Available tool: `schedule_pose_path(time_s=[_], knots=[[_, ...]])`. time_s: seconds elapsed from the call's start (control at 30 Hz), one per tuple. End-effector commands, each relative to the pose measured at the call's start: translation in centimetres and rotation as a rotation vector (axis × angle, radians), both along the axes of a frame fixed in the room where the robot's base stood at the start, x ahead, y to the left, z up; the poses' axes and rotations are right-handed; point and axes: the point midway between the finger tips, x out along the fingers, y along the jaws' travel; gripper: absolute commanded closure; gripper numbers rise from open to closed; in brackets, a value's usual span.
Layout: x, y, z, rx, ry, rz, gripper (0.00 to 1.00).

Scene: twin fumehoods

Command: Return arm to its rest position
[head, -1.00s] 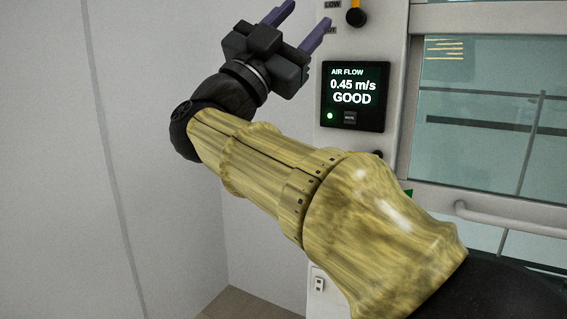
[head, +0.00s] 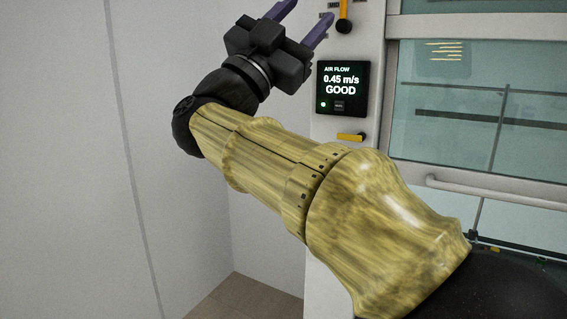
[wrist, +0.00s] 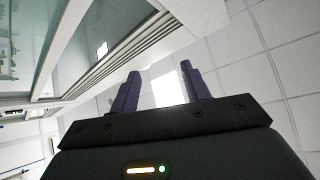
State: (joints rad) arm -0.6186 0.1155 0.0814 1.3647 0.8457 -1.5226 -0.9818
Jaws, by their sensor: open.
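My gripper (head: 301,22) is at the top of the head view, raised with its two purple fingers spread apart and nothing between them. My arm reaches from the lower right up to the upper left, bent at the wrist. In the wrist view my gripper (wrist: 158,90) also shows open and empty, with ceiling tiles and a bright light panel behind the fingers.
A fumehood stands at the right, with its glass sash (head: 460,110), a sash handle (head: 490,192) and an air flow display (head: 342,88) reading 0.45 m/s GOOD. Yellow handles (head: 351,137) sit on its post. A plain wall (head: 60,160) fills the left.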

Motion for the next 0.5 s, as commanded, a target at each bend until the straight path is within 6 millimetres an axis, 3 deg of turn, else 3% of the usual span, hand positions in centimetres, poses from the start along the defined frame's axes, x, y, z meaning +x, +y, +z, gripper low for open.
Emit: schedule_pose_path(time_s=[0.27, 0.5], knots=[[2.4, 0.8, -1.2, -0.095, 0.041, 0.069, 0.53], [5.6, 2.0, -3.8, -0.215, 0.125, 0.171, 0.53]])
